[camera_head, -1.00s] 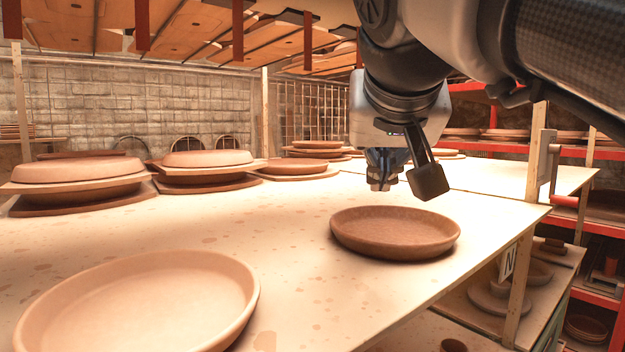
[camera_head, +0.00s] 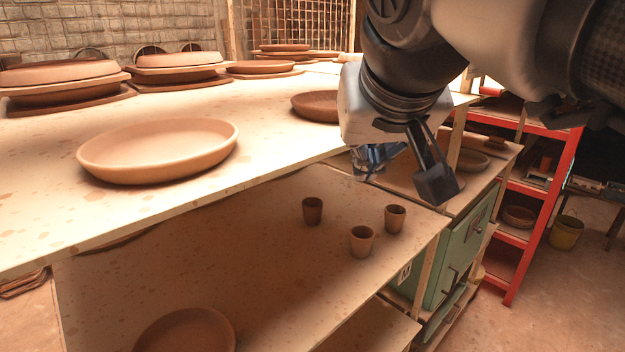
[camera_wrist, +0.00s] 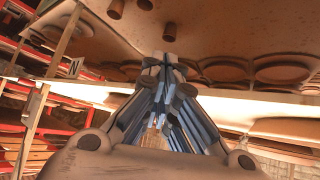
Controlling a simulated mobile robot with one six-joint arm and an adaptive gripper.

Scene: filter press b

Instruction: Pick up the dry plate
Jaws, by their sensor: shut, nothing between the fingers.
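A pale, light-tan plate (camera_head: 160,148) lies on the upper board at the left in the head view. A darker brown plate (camera_head: 314,106) lies further back on the same board, its right side hidden behind my wrist. The paler one looks like the dry plate. My gripper (camera_head: 370,165) is shut and empty, right of the board's front edge and apart from both plates. It also shows in the wrist view (camera_wrist: 165,72), where I cannot tell the two plates apart.
The lower shelf holds three small cups (camera_head: 361,241) and a brown plate (camera_head: 186,334). Stacked plates on boards (camera_head: 62,84) stand at the back left. A green cabinet (camera_head: 462,245) and red rack (camera_head: 548,200) are right. The upper board (camera_head: 60,205) is clear around the pale plate.

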